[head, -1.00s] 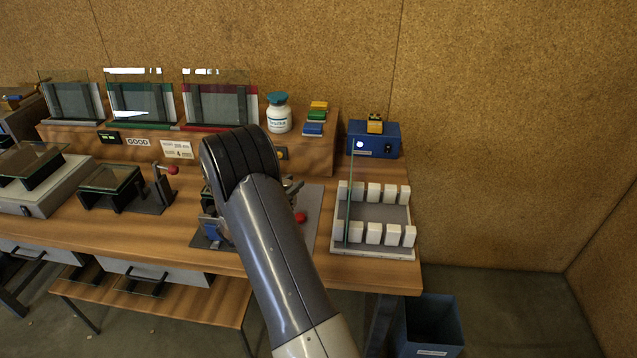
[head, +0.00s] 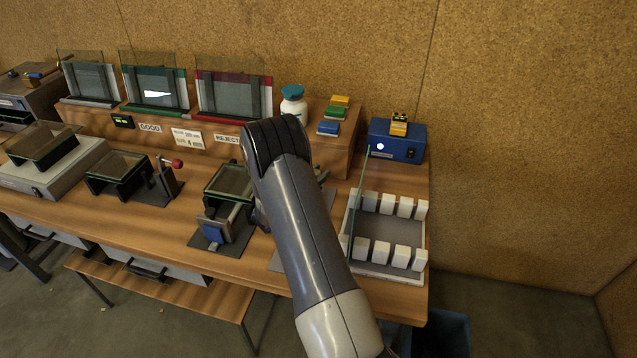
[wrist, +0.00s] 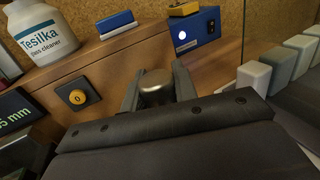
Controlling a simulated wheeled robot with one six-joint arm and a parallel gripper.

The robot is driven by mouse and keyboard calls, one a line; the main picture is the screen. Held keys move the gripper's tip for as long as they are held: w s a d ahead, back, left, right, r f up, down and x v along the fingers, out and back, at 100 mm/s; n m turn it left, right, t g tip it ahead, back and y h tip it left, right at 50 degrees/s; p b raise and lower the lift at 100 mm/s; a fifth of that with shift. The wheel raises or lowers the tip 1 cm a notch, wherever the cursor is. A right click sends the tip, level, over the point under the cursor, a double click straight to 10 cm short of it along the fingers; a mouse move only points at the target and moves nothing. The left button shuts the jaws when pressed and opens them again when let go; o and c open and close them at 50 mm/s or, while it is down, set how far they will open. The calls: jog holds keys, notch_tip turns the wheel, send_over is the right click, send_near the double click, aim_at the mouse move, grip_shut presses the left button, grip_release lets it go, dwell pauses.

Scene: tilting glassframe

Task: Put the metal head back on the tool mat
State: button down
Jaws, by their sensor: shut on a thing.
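In the wrist view the metal head (wrist: 154,86), a short silvery cylinder with a rounded top, sits between the two dark fingers of my gripper (wrist: 157,80), which is shut on it. Its lower part is hidden behind the gripper body.
A white-block rack (head: 415,282) holding an upright glass pane (head: 359,205) stands right of my arm. A clamp fixture with a blue pad (head: 216,230) stands to the left. Behind are a blue box (head: 398,142), a white cleaner bottle (head: 293,106) and glass panes in stands (head: 235,95).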

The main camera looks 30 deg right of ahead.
jog(key=shift+f+p, duration=0.4)
jog(key=shift+f, duration=1.5)
jog(key=shift+f, duration=0.2)
jog(key=c, duration=1.1)
grip_release()
jog(key=shift+r, duration=0.15)
jog(key=shift+r, duration=0.1)
jog(key=b+v, duration=0.3)
jog(key=v, duration=0.9)
